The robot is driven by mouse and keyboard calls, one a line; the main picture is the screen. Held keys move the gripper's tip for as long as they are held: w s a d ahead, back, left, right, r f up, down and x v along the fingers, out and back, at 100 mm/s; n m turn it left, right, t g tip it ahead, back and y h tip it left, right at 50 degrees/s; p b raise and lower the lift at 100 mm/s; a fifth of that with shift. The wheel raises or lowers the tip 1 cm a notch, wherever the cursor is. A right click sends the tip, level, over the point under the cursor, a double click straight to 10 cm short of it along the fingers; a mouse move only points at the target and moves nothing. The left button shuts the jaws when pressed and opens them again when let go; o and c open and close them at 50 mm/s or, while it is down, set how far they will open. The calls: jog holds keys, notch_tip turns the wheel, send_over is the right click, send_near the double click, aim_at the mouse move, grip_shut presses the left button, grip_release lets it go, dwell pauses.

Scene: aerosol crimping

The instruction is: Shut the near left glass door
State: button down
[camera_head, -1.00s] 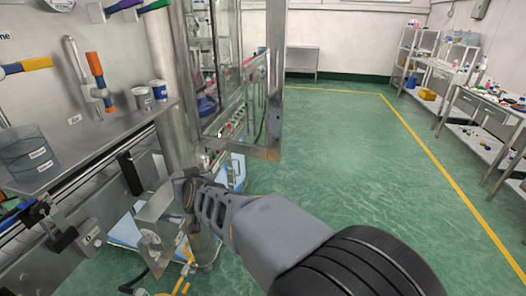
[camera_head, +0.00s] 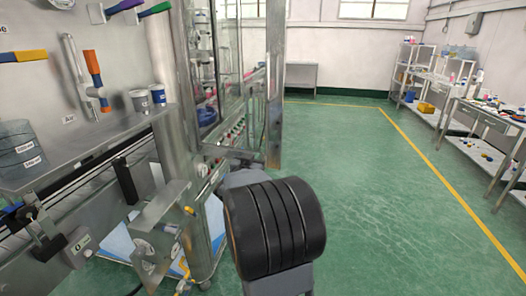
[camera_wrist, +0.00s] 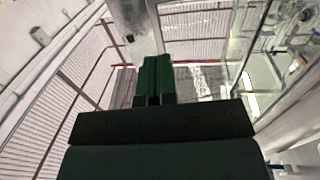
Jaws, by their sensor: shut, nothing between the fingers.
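The near left glass door (camera_head: 274,85) stands ajar at the machine in the head view; its upright metal frame edge shows and its lower edge is partly hidden by my arm. In the wrist view, glass panes and a metal frame (camera_wrist: 262,45) fill the right side, and a metal post (camera_wrist: 135,25) rises ahead of the fingers. My gripper (camera_wrist: 153,78) is shut and empty, its dark green fingers together. In the head view my wrist and fingers are hidden behind my arm near the door's lower end. I cannot tell whether the fingers touch the door.
A metal bench (camera_head: 95,150) with cups (camera_head: 158,94) and a beaker (camera_head: 20,150) is at left. Shelves (camera_head: 410,75) and a table (camera_head: 485,115) line the right. The green floor (camera_head: 360,180) between is clear.

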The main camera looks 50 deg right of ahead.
aim_at(265, 147)
jog(key=x, duration=0.7)
jog(key=shift+d, duration=0.1)
jog(key=shift+w, duration=0.1)
